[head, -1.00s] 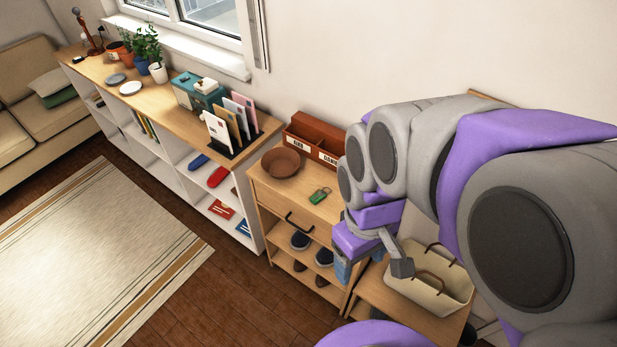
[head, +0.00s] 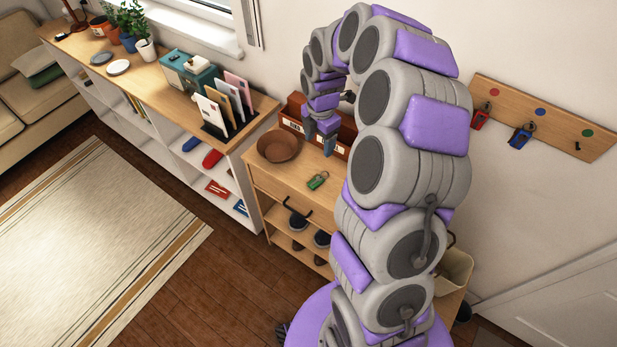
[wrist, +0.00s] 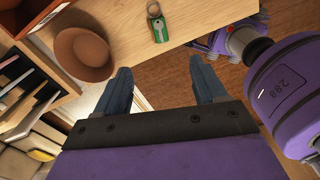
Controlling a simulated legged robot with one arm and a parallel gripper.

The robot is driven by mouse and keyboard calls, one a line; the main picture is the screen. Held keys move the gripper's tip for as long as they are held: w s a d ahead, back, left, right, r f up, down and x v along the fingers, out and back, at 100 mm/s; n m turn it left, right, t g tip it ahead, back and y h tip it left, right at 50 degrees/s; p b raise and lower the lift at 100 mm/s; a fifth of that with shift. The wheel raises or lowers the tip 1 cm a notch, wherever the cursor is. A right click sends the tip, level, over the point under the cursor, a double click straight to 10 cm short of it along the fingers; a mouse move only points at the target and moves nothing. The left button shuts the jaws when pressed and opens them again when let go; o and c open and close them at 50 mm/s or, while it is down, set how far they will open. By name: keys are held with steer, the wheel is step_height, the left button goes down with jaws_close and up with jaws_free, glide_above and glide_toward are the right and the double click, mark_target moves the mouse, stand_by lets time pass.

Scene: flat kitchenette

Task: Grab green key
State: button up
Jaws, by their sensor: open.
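The green key (head: 317,181) lies flat on the light wood top of a small cabinet (head: 262,172), with a ring at one end. It also shows in the wrist view, where the green key (wrist: 159,28) is near the top edge, beyond my fingertips and between their lines. My gripper (head: 320,145) is above the cabinet top, behind the key in the head view, pointing down. In the wrist view my gripper (wrist: 166,78) has its two blue-grey fingers wide apart with nothing between them. It does not touch the key.
A brown bowl (head: 279,146) stands left of the key. A reddish wooden letter box (head: 293,113) is at the cabinet's back. A wall rack (head: 545,112) holds a red key (head: 481,117) and a blue key (head: 521,136); its green-marked hook is empty. A cream basket (head: 455,270) is partly hidden.

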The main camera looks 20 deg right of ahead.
steer(key=f, duration=0.1)
steer(key=b, duration=0.2)
glide_above(315, 180)
steer(key=d, duration=0.1)
steer(key=shift+n, duration=0.4)
steer(key=f, duration=1.2)
steer(key=shift+w+f, duration=0.2)
steer(key=f, duration=0.3)
steer(key=f+b, duration=0.1)
steer(key=f, duration=0.1)
steer(key=shift+s+a, duration=0.2)
steer(key=shift+a, duration=0.2)
steer(key=shift+r, duration=0.1)
steer(key=c, duration=1.2)
steer(key=shift+o, duration=0.2)
